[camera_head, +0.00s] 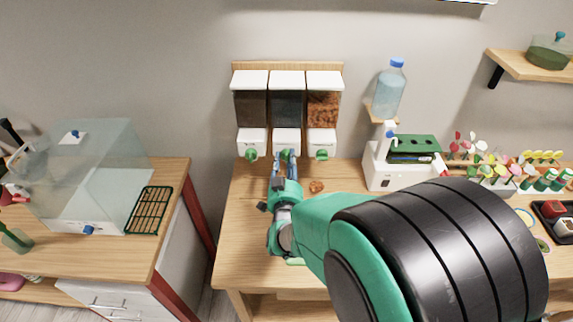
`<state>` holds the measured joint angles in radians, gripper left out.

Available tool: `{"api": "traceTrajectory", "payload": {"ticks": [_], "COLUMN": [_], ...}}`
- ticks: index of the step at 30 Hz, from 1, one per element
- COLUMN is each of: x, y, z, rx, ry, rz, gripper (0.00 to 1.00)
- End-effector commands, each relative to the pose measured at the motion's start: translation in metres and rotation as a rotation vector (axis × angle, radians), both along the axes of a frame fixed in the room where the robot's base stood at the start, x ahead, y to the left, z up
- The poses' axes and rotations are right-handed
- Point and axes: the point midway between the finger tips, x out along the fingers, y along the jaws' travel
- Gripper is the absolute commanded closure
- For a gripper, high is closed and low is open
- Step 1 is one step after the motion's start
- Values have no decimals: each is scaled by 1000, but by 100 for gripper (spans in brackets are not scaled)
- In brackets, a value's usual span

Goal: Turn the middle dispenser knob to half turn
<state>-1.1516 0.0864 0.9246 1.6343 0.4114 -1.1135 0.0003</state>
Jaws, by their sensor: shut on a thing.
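A three-part dispenser (287,81) with white lids and clear bins stands against the wall at the back of the wooden table. The left bin holds brown matter, the middle bin dark matter and the right bin orange-brown chips. Green knobs show on the left outlet (251,155) and the right outlet (322,155). My gripper (287,156) is at the front of the middle outlet (286,138), shut on the middle knob. My fingers hide most of that knob, and its turn angle cannot be told.
A small brown lump (316,186) lies on the table right of my gripper. A white machine (383,172) and a water bottle (390,88) stand to the right. A clear tank (85,175) and green rack (149,210) are on the left table.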

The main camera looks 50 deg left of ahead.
Motion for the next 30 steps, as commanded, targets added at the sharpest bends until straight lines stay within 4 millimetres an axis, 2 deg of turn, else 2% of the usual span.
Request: {"api": "traceTrajectory", "payload": {"ticks": [1, 10, 11, 13, 14, 24, 30], "x": [-2, -2, -2, -2, -2, -2, -8], "y": [-1, -1, -1, -1, -1, -1, -8], "z": [-7, -6, -6, -6, -6, -3, -3], "rx": [0, 3, 3, 3, 4, 8, 7], "ry": [11, 18, 18, 18, 17, 15, 15], "rz": [3, 3, 3, 3, 3, 1, 1], "gripper": [96, 96, 68, 54, 51, 51, 51]}}
